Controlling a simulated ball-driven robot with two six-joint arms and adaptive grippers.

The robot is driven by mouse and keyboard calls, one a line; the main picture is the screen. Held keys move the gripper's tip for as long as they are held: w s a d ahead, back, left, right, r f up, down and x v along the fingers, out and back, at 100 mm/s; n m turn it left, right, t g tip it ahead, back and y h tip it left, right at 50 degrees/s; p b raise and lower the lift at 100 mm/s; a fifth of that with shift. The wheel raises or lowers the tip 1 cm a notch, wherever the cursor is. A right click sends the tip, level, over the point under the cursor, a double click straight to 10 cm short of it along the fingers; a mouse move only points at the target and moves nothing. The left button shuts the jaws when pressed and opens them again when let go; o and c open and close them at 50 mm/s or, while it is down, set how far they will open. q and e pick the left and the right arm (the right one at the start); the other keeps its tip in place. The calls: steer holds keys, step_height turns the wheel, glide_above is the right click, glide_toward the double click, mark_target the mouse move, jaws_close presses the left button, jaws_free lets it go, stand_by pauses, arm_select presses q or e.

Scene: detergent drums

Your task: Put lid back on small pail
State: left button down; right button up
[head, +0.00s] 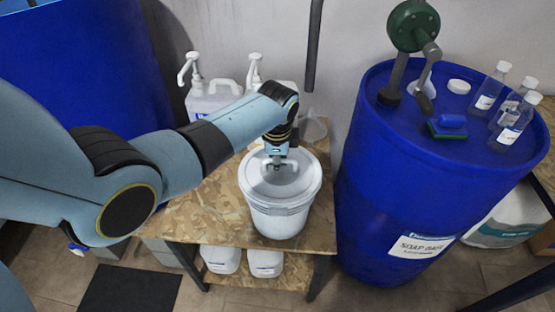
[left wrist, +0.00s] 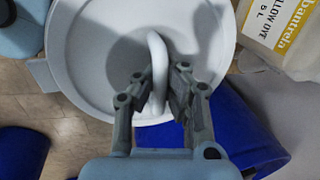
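The white small pail (head: 278,221) stands upright on the wooden table. The round white lid (head: 300,185) lies over its top; whether it is fully seated I cannot tell. My left gripper (head: 279,158) points down at the lid's middle. In the left wrist view, the lid (left wrist: 85,55) fills the upper part, and its raised white handle (left wrist: 158,70) stands between the two dark fingers of my left gripper (left wrist: 159,88). The fingers are close on both sides of the handle and look shut on it. My right gripper is not in view.
A large blue drum (head: 375,180) stands right of the table, with a pump (head: 412,30), bottles (head: 487,92) and a sponge (head: 446,129) on top. White pump jugs (head: 210,100) stand behind the pail. The table (head: 215,210) is bare left of the pail.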

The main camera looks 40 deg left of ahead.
arm_select(q)
steer(key=c, duration=0.9)
jaws_free()
steer(key=shift+r, duration=0.1)
steer(key=p+v, duration=0.4)
steer(key=p, duration=0.1)
steer(key=shift+w+a+r, duration=0.25)
steer(key=shift+w+r, duration=0.15)
steer(key=shift+r, duration=0.1)
steer(key=shift+p+v, duration=0.5)
steer(key=shift+v, duration=0.4)
steer(key=shift+w+a, duration=0.1)
steer(key=shift+c, duration=0.2)
jaws_close()
